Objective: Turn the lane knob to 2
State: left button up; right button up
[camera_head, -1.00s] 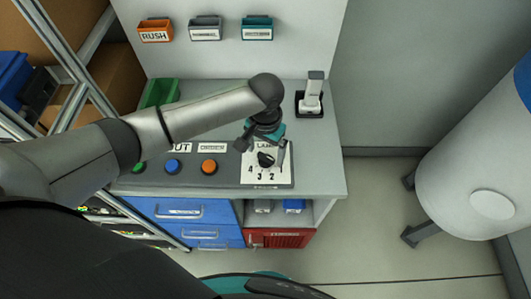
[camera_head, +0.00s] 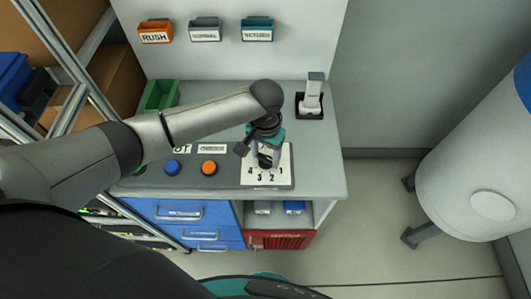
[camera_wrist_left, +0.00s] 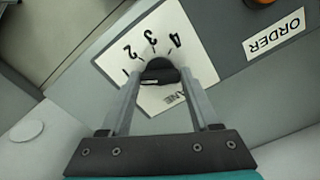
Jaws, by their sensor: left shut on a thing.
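The black lane knob (camera_head: 264,163) sits on a white plate (camera_head: 277,180) marked 4, 3, 2, 1 at the right end of the grey console. My left gripper (camera_head: 266,155) is over the plate, shut on the knob. In the left wrist view, the two fingers (camera_wrist_left: 158,88) stand on either side of the knob (camera_wrist_left: 160,70), and the numbers on the plate (camera_wrist_left: 192,52) show beyond it. Which number the knob points to cannot be told for certain. My right gripper is not in view.
A blue button (camera_head: 172,167) and an orange button (camera_head: 209,168) are left of the plate. A green bin (camera_head: 160,95) and a handheld device in a black holder (camera_head: 311,100) stand farther back. Labelled bins (camera_head: 205,30) hang on the back panel.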

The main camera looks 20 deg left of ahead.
pick_arm(q)
jog(key=c, duration=0.3)
jog(key=shift+r, duration=0.1)
jog(key=shift+r+m+p, duration=0.1)
jog(key=shift+m+p, duration=1.25)
jog(key=shift+m, duration=0.15)
jog(key=shift+m+p, duration=0.6)
jog(key=shift+m, duration=0.5)
jog(key=shift+m+p, duration=0.45)
jog(key=shift+m, duration=0.75)
jog(key=shift+w, duration=0.1)
jog(key=o, duration=1.3)
